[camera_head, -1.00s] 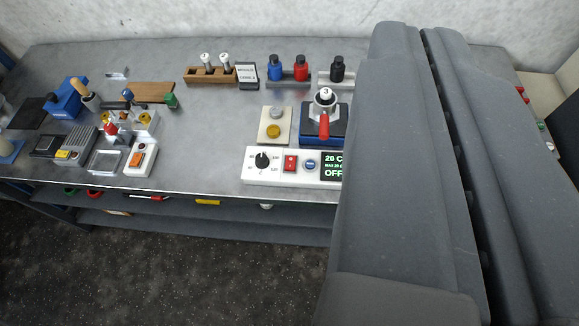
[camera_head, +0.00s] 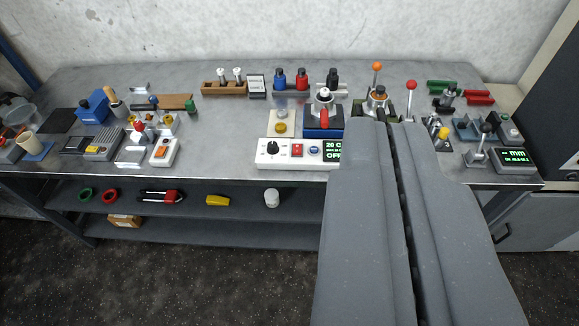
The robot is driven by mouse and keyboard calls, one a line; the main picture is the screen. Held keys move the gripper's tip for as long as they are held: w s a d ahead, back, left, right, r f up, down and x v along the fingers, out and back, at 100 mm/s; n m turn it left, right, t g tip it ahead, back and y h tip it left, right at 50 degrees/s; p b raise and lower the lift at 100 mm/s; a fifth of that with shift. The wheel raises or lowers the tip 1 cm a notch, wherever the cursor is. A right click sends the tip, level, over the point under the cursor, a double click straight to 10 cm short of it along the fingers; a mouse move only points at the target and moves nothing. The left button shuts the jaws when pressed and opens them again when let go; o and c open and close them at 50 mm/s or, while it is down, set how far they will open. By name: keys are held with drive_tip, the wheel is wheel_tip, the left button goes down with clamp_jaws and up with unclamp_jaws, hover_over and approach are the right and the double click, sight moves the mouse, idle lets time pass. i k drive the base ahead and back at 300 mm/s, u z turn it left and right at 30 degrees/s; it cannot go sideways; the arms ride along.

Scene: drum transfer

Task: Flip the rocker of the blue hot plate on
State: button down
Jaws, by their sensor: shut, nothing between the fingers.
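The blue hot plate (camera_head: 311,130) stands near the middle of the bench, with a white-topped vessel with a red handle (camera_head: 323,110) on it. A white control panel (camera_head: 263,158) in front carries a black knob (camera_head: 273,147), a red rocker (camera_head: 297,150) and a round blue button (camera_head: 314,151). Its display (camera_head: 332,151) is partly covered by my gripper and reads 20 C and OFF. My gripper (camera_head: 388,124) is shut and empty, large in the foreground, with its tips right of the hot plate in the picture.
A pale block with a yellow disc (camera_head: 280,127) is left of the hot plate. Blue, red and black bottles stand behind, the red one (camera_head: 302,79) in the middle. Levers with orange (camera_head: 376,67) and red (camera_head: 411,85) knobs rise beyond my gripper. A white switch box (camera_head: 163,151) is farther left.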

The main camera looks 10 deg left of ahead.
sight(297, 147)
drive_tip(key=u, duration=0.25)
drive_tip(key=i, duration=0.95)
drive_tip(key=z, duration=0.05)
